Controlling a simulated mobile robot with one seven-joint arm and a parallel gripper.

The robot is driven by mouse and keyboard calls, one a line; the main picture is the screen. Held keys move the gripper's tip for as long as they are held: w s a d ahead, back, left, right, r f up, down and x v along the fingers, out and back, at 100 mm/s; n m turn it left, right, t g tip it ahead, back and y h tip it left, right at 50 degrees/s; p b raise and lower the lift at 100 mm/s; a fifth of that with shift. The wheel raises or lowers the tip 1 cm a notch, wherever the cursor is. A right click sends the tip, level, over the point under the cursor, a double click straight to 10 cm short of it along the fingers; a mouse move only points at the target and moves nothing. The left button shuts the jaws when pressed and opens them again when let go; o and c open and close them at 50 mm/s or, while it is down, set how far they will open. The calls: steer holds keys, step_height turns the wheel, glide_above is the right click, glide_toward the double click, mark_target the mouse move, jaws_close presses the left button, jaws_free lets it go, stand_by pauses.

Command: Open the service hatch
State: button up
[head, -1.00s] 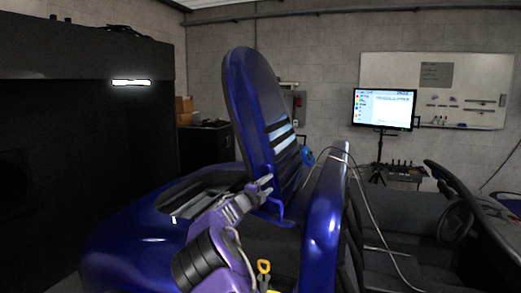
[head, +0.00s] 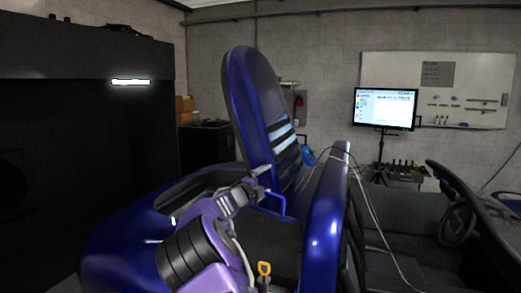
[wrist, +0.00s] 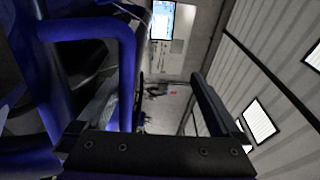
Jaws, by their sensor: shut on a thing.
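The service hatch (head: 252,95), a tall blue lid, stands raised and nearly upright above the blue car body (head: 115,240). A blue bar handle (head: 282,201) sticks out near its lower edge. My gripper (head: 262,176) is at the handle beside the hatch's lower left edge. In the wrist view, the handle (wrist: 127,70) runs close along the left finger of my gripper (wrist: 160,105), and the fingers stand apart. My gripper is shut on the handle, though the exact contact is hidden.
An open compartment (head: 185,193) lies left of the hatch. A blue side panel (head: 325,215) and loose cables (head: 372,215) are to its right. A yellow-handled tool (head: 264,268) stands at the front. A screen (head: 384,108) is at the back.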

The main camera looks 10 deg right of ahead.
step_height(320, 180, up, 9)
steer(key=s+a, duration=0.1)
steer(key=shift+s+a+r, duration=0.15)
steer(key=shift+s+a, duration=0.25)
steer(key=shift+t, duration=0.3)
steer(key=s+r, duration=0.1)
steer(key=s+a+r, duration=0.1)
steer(key=s+r, duration=0.1)
steer(key=shift+s+a+r, duration=0.1)
steer(key=shift+a, duration=0.05)
steer(key=c, duration=0.4)
steer(key=shift+s+a+r, duration=0.1)
steer(key=shift+s+r, duration=0.2)
steer(key=shift+r, duration=0.3)
steer(key=b+v, duration=0.1)
steer(key=v, duration=1.6)
steer(key=shift+a+f, duration=0.1)
steer(key=shift+a, duration=0.25)
